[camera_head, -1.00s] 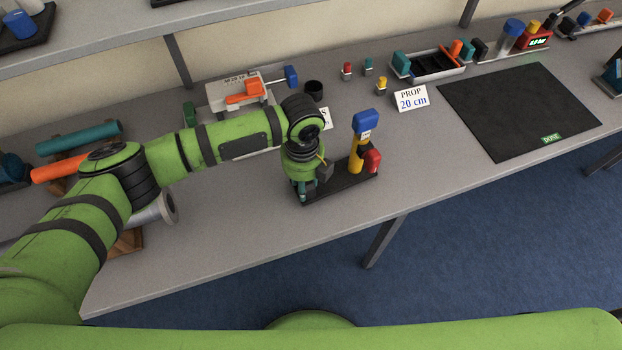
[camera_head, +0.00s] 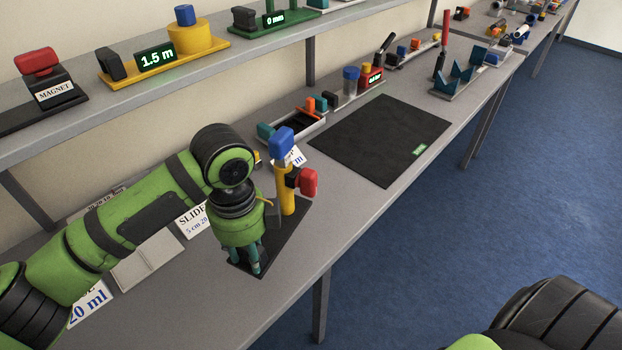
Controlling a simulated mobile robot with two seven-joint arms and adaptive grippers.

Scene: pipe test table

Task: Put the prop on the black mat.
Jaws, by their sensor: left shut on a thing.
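The prop (camera_head: 287,201) has a flat black base, a yellow post, a blue block on top and a red knob on its side. It is upright near the table's front edge; I cannot tell whether its base touches the table. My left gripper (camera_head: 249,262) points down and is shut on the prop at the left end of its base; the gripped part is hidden. The black mat (camera_head: 370,142) lies flat on the table to the right of and beyond the prop, with a small green label near its right corner. The mat is empty. My right gripper is not in view.
A tray with coloured blocks (camera_head: 296,127) and a red display unit (camera_head: 371,79) stand behind the mat. A blue holder (camera_head: 459,76) stands beyond it. A shelf (camera_head: 205,62) runs above the table's back. The table front is clear between prop and mat.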

